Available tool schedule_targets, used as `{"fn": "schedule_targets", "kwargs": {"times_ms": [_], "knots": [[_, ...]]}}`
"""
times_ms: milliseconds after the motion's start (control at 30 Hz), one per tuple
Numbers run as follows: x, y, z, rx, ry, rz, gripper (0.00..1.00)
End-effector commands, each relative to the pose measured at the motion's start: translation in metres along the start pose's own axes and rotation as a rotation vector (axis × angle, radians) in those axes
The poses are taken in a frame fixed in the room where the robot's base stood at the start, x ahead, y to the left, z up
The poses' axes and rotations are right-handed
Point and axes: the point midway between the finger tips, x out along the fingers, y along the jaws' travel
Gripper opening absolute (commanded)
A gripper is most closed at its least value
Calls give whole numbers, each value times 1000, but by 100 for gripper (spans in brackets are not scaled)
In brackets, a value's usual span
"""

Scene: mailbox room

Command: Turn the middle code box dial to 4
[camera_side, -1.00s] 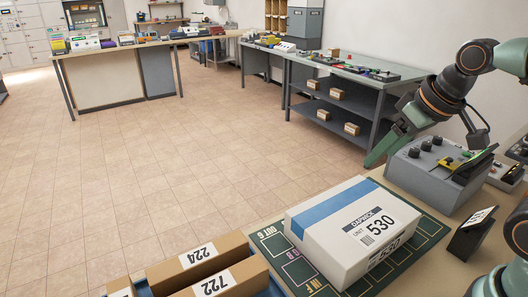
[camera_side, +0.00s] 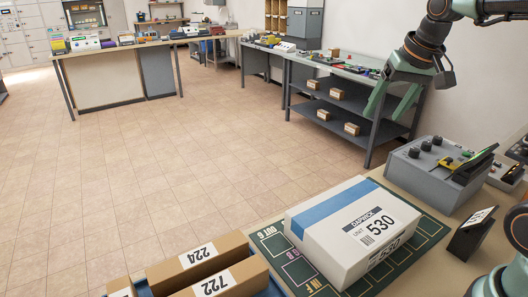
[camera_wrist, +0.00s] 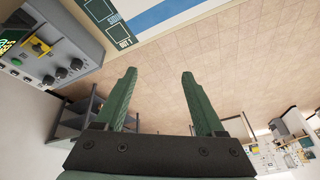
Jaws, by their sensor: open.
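The grey code box (camera_side: 432,178) stands at the right of the near table, with a row of black dials on top. The middle dial (camera_side: 426,146) sits between two like it; its setting is too small to read. In the wrist view the code box (camera_wrist: 62,38) is at the upper left, and the middle dial (camera_wrist: 61,73) shows near its edge. My gripper (camera_side: 391,112) is open and empty, above and to the left of the code box, apart from it. In the wrist view my gripper (camera_wrist: 159,74) has its green fingers spread with floor between them.
A white carton marked 530 (camera_side: 350,228) lies on a dark green mat (camera_side: 424,235) in front of the code box. A small black stand (camera_side: 470,236) is to the right. Brown boxes (camera_side: 215,266) fill the near left. Grey shelving (camera_side: 345,112) stands behind.

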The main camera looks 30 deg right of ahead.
Motion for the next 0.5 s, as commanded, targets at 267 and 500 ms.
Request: {"fn": "schedule_targets", "kwargs": {"times_ms": [267,500], "knots": [[15,58,-93,485,-61,105,71],[44,134,-150,902,-93,195,71]]}}
